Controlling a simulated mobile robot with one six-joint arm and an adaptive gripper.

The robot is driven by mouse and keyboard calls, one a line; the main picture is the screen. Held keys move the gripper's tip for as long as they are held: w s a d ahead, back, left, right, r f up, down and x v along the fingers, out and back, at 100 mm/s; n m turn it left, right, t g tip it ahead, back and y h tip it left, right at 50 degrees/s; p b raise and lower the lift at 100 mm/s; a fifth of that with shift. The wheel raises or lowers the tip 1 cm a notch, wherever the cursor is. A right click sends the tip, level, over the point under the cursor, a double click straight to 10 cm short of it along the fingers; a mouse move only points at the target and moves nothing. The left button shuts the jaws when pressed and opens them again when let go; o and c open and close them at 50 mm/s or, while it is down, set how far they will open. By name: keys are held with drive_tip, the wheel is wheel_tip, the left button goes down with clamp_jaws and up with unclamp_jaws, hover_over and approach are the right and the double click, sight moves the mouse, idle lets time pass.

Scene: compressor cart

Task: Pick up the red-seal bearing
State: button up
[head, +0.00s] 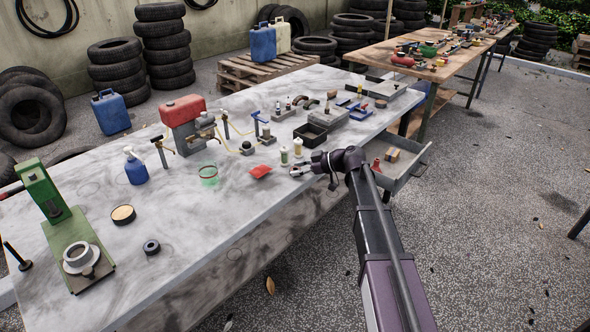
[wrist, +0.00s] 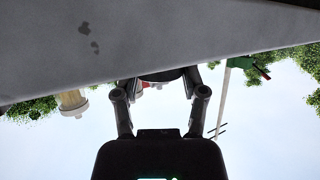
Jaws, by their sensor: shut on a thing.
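My gripper (head: 301,171) is low over the front edge of the marble-like table, right of a small red pad. In the wrist view its two fingers (wrist: 160,92) close on a dark, round-edged thing (wrist: 160,75), which looks like a bearing. Only its rim shows, between the fingertips, so I cannot tell whether its seal is red. A black ring (head: 152,247), which looks like another bearing, lies flat near the table's front left, far from my gripper.
The table (head: 225,215) carries a green press (head: 45,190), a blue spray bottle (head: 135,167), a green-rimmed ring (head: 208,175), the red pad (head: 261,171), two small bottles (head: 298,148) and a black tray (head: 310,134). An open drawer (head: 405,172) juts out right of my gripper.

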drive_tip(key=shift+r+p, duration=1.5)
drive_tip(key=shift+r, duration=0.1)
drive_tip(key=s+d+r, duration=0.1)
drive_tip(key=s+d, duration=0.2)
drive_tip(key=s, duration=0.4)
drive_tip(key=s+d+p, duration=0.1)
drive_tip(key=s+d, duration=0.2)
drive_tip(key=s, duration=0.4)
drive_tip(key=shift+s+d+r+p, duration=0.3)
drive_tip(key=shift+s+r, duration=0.05)
